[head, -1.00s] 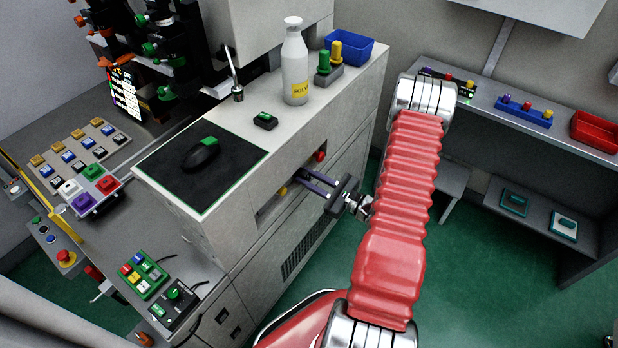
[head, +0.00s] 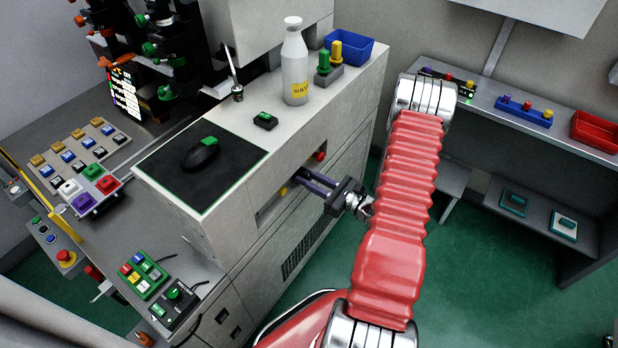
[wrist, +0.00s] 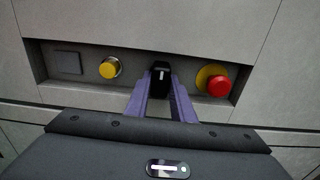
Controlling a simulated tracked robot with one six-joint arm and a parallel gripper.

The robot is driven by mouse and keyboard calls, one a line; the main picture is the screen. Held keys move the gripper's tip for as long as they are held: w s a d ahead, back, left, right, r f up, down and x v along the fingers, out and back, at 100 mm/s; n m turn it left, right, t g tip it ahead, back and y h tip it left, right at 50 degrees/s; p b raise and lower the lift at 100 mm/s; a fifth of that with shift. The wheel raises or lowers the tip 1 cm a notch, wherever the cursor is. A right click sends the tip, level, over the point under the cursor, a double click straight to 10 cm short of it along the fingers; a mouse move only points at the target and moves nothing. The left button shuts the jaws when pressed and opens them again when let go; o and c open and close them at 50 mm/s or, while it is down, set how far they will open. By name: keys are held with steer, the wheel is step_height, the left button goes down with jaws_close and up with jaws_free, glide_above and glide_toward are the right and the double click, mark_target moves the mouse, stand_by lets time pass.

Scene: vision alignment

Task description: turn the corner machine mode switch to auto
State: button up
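The mode switch (wrist: 161,72) is a black knob with a white pointer line, in the middle of a recessed panel in the machine's side. The pointer looks about upright in the wrist view. My gripper (wrist: 161,84) has its two purple fingers reaching into the recess, one on each side of the knob. The knob about fills the gap between the tips; whether they press on it I cannot tell. In the head view my gripper (head: 298,179) enters the slot in the cabinet (head: 225,232), and the knob is hidden. Lettering around the knob is not readable.
In the recess, a yellow button (wrist: 109,68) sits left of the knob and a red mushroom button (wrist: 218,86) sits right. The recess walls are close around my fingers. A bottle (head: 295,65) and a black mat (head: 165,175) are on the cabinet top.

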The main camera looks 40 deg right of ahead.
steer(key=o, duration=0.4)
steer(key=shift+s, duration=0.1)
steer(key=v, duration=1.3)
steer(key=shift+s+d, duration=0.15)
steer(key=shift+s, duration=0.1)
steer(key=shift+f, duration=0.1)
stand_by(0.4)
